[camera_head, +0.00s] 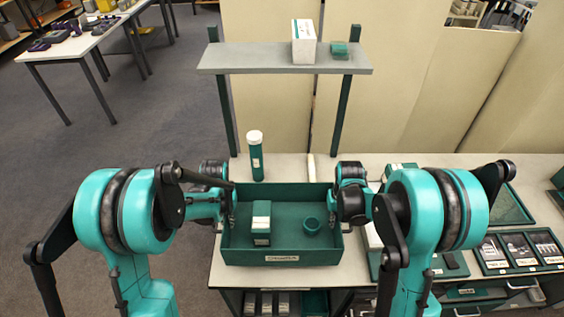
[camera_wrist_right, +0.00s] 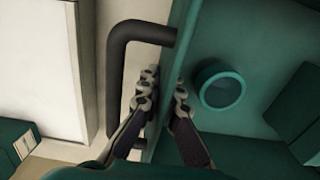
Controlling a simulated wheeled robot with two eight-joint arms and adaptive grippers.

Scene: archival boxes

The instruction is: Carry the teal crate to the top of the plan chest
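The teal crate (camera_head: 240,252) is an open tray with a label on its front wall, standing level on a pale table. A small teal-and-white box (camera_head: 261,222) and a teal cup (camera_head: 311,226) are inside it. My left gripper (camera_head: 231,200) is at the crate's left end; its fingers are too small to read. My right gripper (camera_wrist_right: 165,90) has its fingertips apart on either side of the crate's right wall, near a dark handle (camera_wrist_right: 113,85). I cannot tell whether they press the wall. The cup (camera_wrist_right: 221,87) also shows there. I cannot identify the plan chest for certain.
A teal tube with a white cap (camera_head: 255,158) stands behind the crate. A raised grey shelf (camera_head: 260,61) behind holds a white box (camera_head: 303,42) and a small teal item (camera_head: 339,49). Framed trays (camera_head: 518,250) lie to the right. Drawers (camera_head: 490,292) show below the tabletop there.

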